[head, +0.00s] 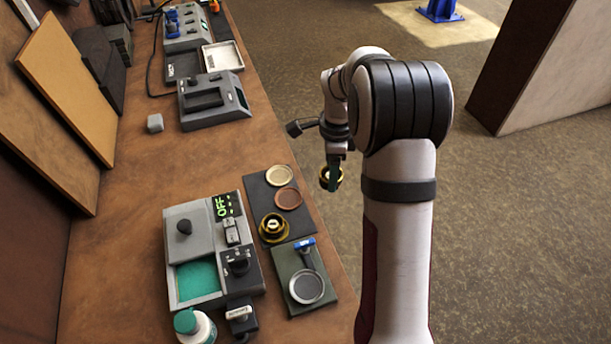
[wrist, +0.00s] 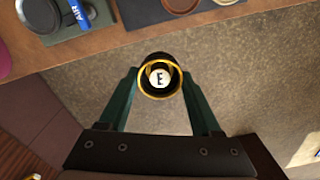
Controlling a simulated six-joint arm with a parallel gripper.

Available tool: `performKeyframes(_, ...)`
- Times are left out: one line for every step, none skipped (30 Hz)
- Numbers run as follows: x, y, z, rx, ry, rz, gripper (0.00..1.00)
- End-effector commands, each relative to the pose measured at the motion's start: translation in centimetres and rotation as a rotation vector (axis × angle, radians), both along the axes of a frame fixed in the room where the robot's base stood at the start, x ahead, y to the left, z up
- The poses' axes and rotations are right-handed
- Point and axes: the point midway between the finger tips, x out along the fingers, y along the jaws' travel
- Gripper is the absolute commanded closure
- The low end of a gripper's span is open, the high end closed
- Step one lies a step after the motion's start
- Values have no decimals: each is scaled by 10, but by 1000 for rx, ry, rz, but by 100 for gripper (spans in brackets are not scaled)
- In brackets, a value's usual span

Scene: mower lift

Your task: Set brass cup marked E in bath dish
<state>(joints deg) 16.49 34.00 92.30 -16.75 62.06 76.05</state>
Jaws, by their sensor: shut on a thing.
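My gripper (head: 333,170) is shut on a brass cup (head: 325,181) and holds it in the air beyond the table's right edge, over the floor. In the wrist view, the brass cup (wrist: 145,93) sits between the green fingers of my gripper (wrist: 160,85), and a white disc inside it reads E. A grey bath unit (head: 180,218) on the table has a sunken dish with teal liquid (head: 198,279) and a green OFF display. I cannot tell for sure whether this is the bath dish.
A dark mat (head: 258,190) holds a cream dish (head: 279,175), a red-brown dish (head: 288,198) and another brass cup (head: 272,228). A green mat (head: 325,303) holds a round grey dish (head: 306,287) and a blue-ended AIR tool (head: 304,246). A white bottle (head: 197,328) stands in front.

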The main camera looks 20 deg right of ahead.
Motion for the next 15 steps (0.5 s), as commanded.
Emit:
performKeyframes(-3, -4, 3, 0, -1, -1, 100)
performKeyframes(-4, -5, 4, 0, -1, 0, 100)
performKeyframes(-5, -6, 5, 0, -1, 1, 100)
performKeyframes(-5, -7, 5, 0, 0, 2, 100)
performKeyframes(-5, -6, 5, 0, 0, 5, 100)
performKeyframes(-5, -4, 6, 0, 0, 15, 100)
performKeyframes(-4, 0, 6, 0, 0, 31, 100)
performKeyframes(-3, 5, 6, -1, 0, 53, 100)
performKeyframes(-2, 14, 6, 0, 0, 95, 100)
performKeyframes(-1, 23, 6, 0, 1, 133, 100)
performKeyframes(1, 33, 6, 0, 1, 179, 100)
performKeyframes(2, 49, 7, 0, 1, 248, 100)
performKeyframes(2, 62, 7, 1, 1, 306, 100)
performKeyframes(3, 75, 7, 0, 1, 366, 100)
performKeyframes(2, 93, 8, 0, 1, 450, 100)
